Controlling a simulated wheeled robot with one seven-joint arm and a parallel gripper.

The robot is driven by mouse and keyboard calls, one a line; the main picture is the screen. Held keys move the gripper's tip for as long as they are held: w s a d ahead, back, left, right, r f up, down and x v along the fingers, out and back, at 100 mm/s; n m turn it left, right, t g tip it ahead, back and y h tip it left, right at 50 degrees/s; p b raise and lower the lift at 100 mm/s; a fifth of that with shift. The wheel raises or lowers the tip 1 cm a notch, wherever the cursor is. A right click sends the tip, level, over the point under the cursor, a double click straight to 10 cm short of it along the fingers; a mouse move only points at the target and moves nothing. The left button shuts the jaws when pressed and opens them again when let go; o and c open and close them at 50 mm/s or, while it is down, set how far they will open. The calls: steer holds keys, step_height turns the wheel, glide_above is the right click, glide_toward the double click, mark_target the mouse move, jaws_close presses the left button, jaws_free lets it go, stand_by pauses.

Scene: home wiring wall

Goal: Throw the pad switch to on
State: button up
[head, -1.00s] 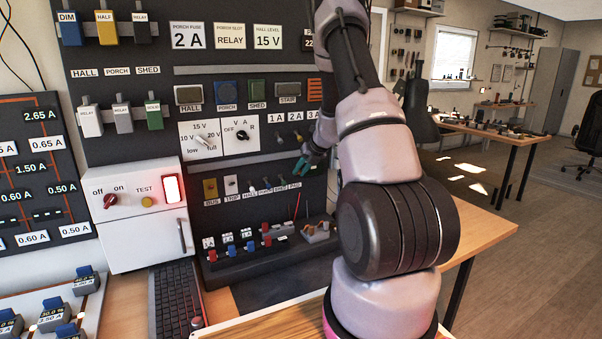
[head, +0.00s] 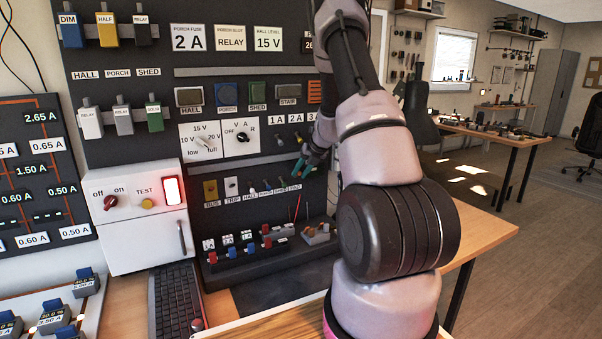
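The pad switch (head: 294,182) is a small toggle at the right end of the lower switch row on the dark panel, above its PAD label. It is too small for me to tell which way its lever points. My gripper (head: 299,172), with teal-green fingers, is just above and slightly right of the pad switch. I cannot tell whether it touches the lever, or whether the fingers are open or shut.
The shed switch (head: 281,184), porch switch (head: 267,186) and hall switch (head: 252,187) stand close to the left. Below are red and blue terminals (head: 240,248) on a ledge. A white box (head: 135,235) with an off/on knob stands at the left.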

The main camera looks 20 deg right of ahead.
steer(key=v, duration=1)
steer(key=shift+s+r, duration=0.25)
steer(key=shift+r, duration=0.1)
steer(key=shift+d, duration=0.1)
